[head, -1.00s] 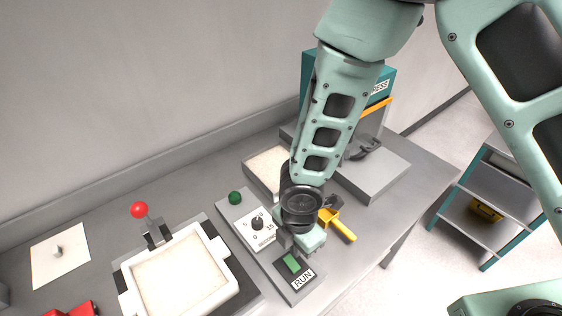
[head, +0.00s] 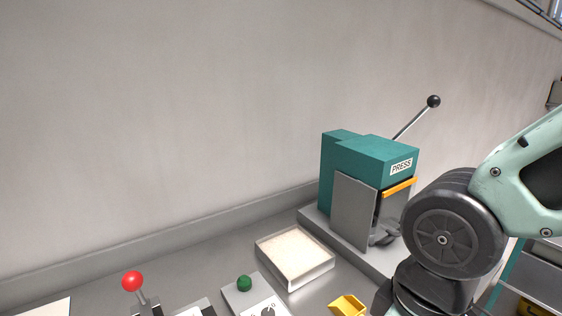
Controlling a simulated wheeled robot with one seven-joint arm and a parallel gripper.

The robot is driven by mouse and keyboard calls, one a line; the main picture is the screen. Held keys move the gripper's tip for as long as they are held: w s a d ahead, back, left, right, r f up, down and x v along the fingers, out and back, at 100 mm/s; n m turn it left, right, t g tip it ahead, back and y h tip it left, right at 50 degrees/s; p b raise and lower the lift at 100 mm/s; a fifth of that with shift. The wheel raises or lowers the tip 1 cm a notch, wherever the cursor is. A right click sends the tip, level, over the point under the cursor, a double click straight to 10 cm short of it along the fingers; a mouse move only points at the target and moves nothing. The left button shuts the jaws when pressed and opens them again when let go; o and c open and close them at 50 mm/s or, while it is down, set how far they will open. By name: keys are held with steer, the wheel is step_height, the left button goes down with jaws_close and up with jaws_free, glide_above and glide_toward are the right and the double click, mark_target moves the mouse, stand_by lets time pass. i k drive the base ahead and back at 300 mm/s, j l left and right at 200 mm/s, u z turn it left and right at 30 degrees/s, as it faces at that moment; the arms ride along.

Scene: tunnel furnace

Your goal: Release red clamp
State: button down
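The red clamp shows as a red ball knob (head: 132,281) on a short lever at the lower left of the head view. The lever stands roughly upright; its base and what it clamps are cut off by the bottom edge. My arm fills the right side, in front of the press. My gripper is outside the picture, below the bottom edge, so its fingers cannot be seen.
A teal press (head: 368,160) with a black-knobbed handle (head: 433,101) stands at the back right. A pale square tray (head: 270,244), a green knob (head: 244,283) and a yellow part (head: 347,305) are on the grey bench. Bench beside the back wall is clear at left.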

mark_target(132, 281)
steer(key=u, duration=1.35)
steer(key=l, duration=0.35)
steer(key=k+l+z, duration=0.15)
steer(key=l, duration=0.2)
